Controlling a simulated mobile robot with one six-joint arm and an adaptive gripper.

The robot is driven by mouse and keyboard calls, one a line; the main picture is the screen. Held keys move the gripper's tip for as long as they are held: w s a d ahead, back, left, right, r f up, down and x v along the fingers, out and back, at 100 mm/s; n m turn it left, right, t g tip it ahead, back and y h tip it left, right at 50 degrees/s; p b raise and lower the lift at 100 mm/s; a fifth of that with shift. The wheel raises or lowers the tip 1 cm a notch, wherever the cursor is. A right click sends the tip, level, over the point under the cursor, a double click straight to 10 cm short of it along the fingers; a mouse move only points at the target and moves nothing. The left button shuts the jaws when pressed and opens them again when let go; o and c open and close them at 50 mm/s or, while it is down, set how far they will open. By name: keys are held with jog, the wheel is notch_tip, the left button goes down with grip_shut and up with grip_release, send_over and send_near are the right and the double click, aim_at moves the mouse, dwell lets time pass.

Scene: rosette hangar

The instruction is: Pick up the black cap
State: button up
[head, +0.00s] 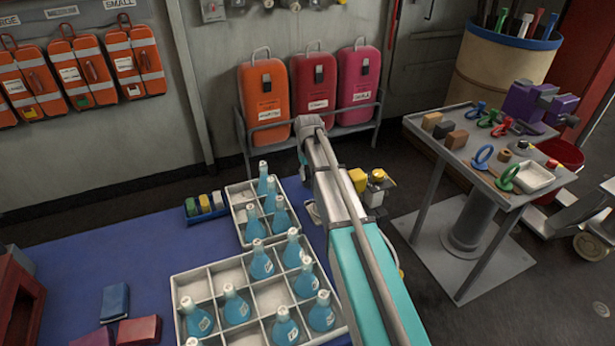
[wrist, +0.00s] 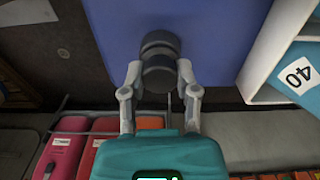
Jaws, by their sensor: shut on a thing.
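A dark, near-black round piece, which I take for the black cap (wrist: 158,76), sits between the two fingers of my gripper (wrist: 160,80) in the wrist view. The fingers touch it from both sides, so the gripper is shut on it. It has a wide rounded part and a second disc-like part (wrist: 160,42) beyond; I cannot tell if these are one piece. The blue table top lies behind it. In the head view my arm hides the gripper and the cap.
White divided crates (head: 186,280) with blue flasks (head: 262,262) stand on the blue table (head: 120,255), left of my arm. Yellow-topped items (head: 358,180) sit right of the arm. A tool table (head: 470,150) stands at right; canisters (head: 312,90) stand by the wall. The table's left middle is clear.

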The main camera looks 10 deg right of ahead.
jog(key=shift+r, duration=0.1)
notch_tip(320, 180, up, 10)
jog(key=p, duration=1)
dwell(0.7)
notch_tip(320, 180, up, 21)
jog(key=p, duration=2.1)
send_over(308, 173)
jog(key=shift+s, duration=0.1)
